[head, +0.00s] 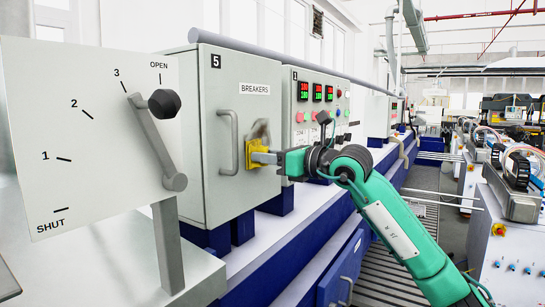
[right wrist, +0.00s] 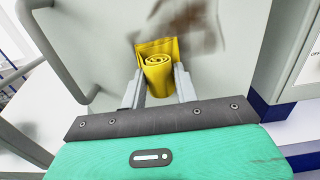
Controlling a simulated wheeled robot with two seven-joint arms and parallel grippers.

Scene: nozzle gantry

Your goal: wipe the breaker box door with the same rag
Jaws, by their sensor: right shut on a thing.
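The breaker box door (head: 237,100) is a light grey panel labelled BREAKERS, with a vertical bar handle (head: 228,140) on its left side. It looks closed. A yellow rag (head: 254,157), rolled and folded, is held in my right gripper (head: 266,157), which is shut on it. The rag is at the lower right of the door and appears to touch its face. In the right wrist view, the rag (right wrist: 158,70) is between the two fingers, and a brown smudge (right wrist: 190,22) marks the door just beyond it. My left gripper is not in view.
A lever panel (head: 60,120) marked SHUT to OPEN stands at the left, its lever (head: 158,145) near OPEN. A control cabinet with red displays (head: 316,92) stands beyond the box. Benches with machines (head: 510,190) line the right side, with a floor aisle between.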

